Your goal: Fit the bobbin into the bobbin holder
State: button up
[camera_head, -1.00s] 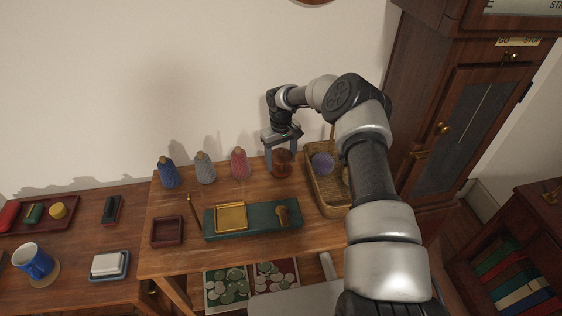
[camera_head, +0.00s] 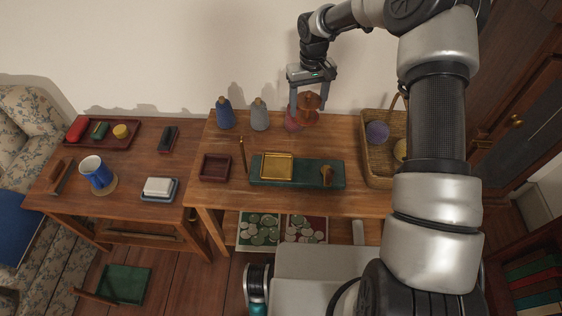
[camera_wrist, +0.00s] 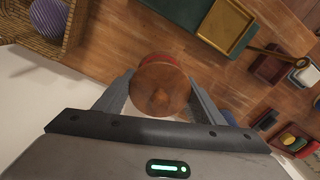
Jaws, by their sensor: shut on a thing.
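I cannot tell which is the bobbin holder.
A pink cone spool (camera_head: 292,122) is partly hidden by the bobbin. Grey (camera_head: 259,115) and blue (camera_head: 225,114) cones stand to the left. A wicker basket (camera_head: 379,183) with yarn stands right. A small dark red box (camera_head: 215,168) is at left.

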jog(key=s+a+r, duration=0.2)
jog(key=s+a, duration=0.6)
jog(key=s, duration=0.5)
jog(key=b, duration=0.2)
send_over(277, 168)
notch_tip(277, 168, down, 10)
jog(key=shift+f, duration=0.1)
jog(key=shift+f+b, duration=0.15)
jog(key=shift+b, duration=0.15)
jog(key=o, duration=1.1)
notch_tip(277, 168, up, 12)
jog(key=p, duration=0.2)
jog(key=shift+r+p, duration=0.25)
jog(key=shift+p, duration=0.15)
